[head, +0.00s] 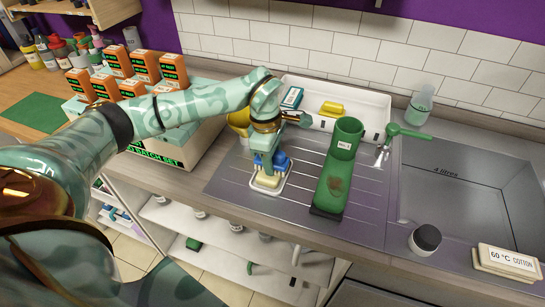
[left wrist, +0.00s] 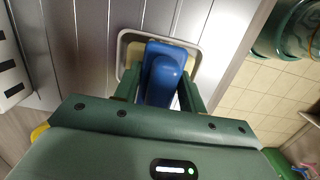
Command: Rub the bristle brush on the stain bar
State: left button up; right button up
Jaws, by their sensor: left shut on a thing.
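The blue bristle brush (head: 281,160) is held in my left gripper (head: 266,157), which is shut on it and points down. The brush also shows in the left wrist view (left wrist: 164,77), its blue body between the two green fingers. The cream-yellow stain bar (head: 267,181) lies in a small white dish (head: 261,190) on the ribbed drainboard. The brush is directly over the bar, touching or very close; I cannot tell which. In the left wrist view, parts of the bar (left wrist: 134,54) show beside the brush. My right gripper is not in view.
A long green piece (head: 330,195) with a brown stain lies right of the dish. A white tray (head: 372,118) with a yellow item stands behind. A green tap (head: 400,133), sink, dark-lidded jar (head: 425,239) and cards (head: 508,262) are at right. Orange boxes (head: 145,66) stand left.

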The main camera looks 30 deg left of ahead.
pick_arm(q)
jog(key=shift+f, duration=0.1)
notch_tip(320, 180, up, 7)
jog(key=p, duration=0.6)
dwell(0.3)
dwell(0.5)
